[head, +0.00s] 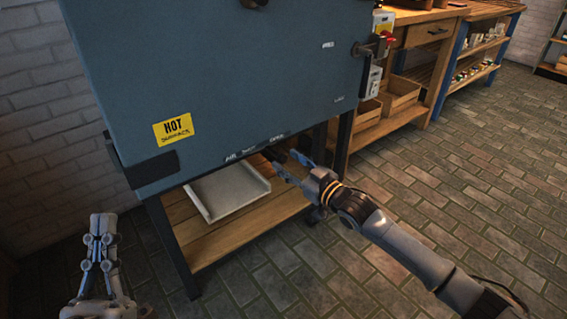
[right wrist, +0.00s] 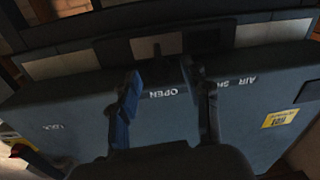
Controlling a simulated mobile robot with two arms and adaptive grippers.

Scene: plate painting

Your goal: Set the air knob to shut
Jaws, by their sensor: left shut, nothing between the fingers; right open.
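The blue-grey kiln-like cabinet (head: 230,70) carries small white "AIR", "SHUT" and "OPEN" lettering along its lower front edge. My right gripper (head: 284,161) is open at that lower edge, near "OPEN". In the right wrist view the lettering is upside down: the "OPEN" label (right wrist: 163,93) shows between my right fingers (right wrist: 161,69), and the partly covered "AIR SH" label (right wrist: 238,80) lies right of them. A small dark upright piece (right wrist: 157,50) shows beyond the fingertips; I cannot tell whether it is the air knob. My left gripper (head: 103,222) is shut and empty, well away at lower left.
A yellow "HOT" sign (head: 173,129) is on the cabinet front. A latch handle (head: 370,47) sticks out at its right side. Below is a wooden shelf (head: 205,245) with a pale tray (head: 207,213). A wooden bench (head: 418,75) stands behind; the brick floor at right is clear.

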